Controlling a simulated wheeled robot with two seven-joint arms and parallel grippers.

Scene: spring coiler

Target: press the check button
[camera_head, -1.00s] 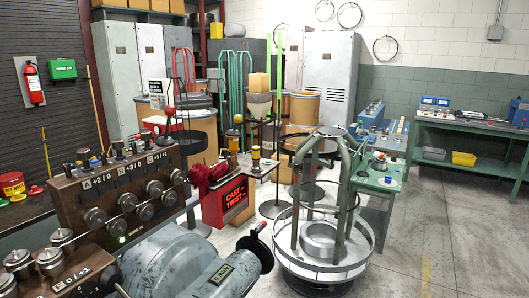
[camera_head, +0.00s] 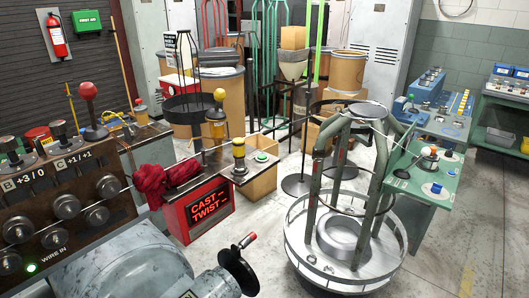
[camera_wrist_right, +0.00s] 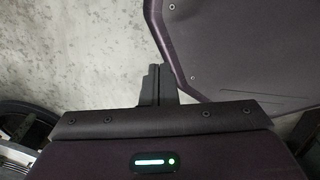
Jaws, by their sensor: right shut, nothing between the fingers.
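A green round button (camera_head: 262,156) with a pale rim sits on a small bench plate beside a yellow-and-black knob post (camera_head: 239,150). I cannot read any label on it, so I cannot tell that it is the check button. A red display box (camera_head: 203,213) reading CAST and TWIST stands below that plate. My right gripper (camera_wrist_right: 157,80) shows in the right wrist view with its fingers shut and nothing between them, over bare concrete floor. It is not in the head view, and neither is my left gripper.
A round metal frame stand (camera_head: 340,245) stands on the floor right of the display box. The grey coiler machine (camera_head: 120,270) with a black handwheel fills the lower left. A green table (camera_head: 418,180) with buttons is at right. Free floor (camera_head: 465,235) lies right of the stand.

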